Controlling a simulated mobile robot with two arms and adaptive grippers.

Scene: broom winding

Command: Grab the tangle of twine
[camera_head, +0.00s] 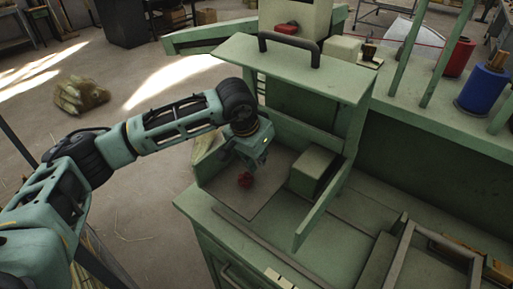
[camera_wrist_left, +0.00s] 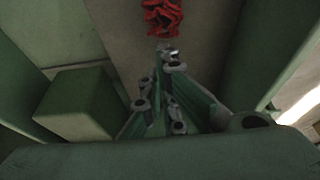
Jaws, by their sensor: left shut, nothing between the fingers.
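The tangle of twine (camera_head: 245,179) is a small red bundle lying on the flat plate inside the open green housing. In the left wrist view the red twine (camera_wrist_left: 162,16) shows at the top edge, partly cut off, just beyond my fingertips. My left gripper (camera_head: 243,168) reaches down into the housing from the left, right over the twine. In the wrist view its fingers (camera_wrist_left: 170,52) are together with nothing between them. The twine is apart from the fingertips in that view; whether they touch it cannot be told from the head view. My right gripper is not in view.
The green housing has a raised lid (camera_head: 300,66) with a dark handle above the arm. A green block (camera_head: 314,172) stands right of the twine, with a slanted bar beside it. Red and blue cans (camera_head: 483,90) stand on the bench at right. Open floor lies left.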

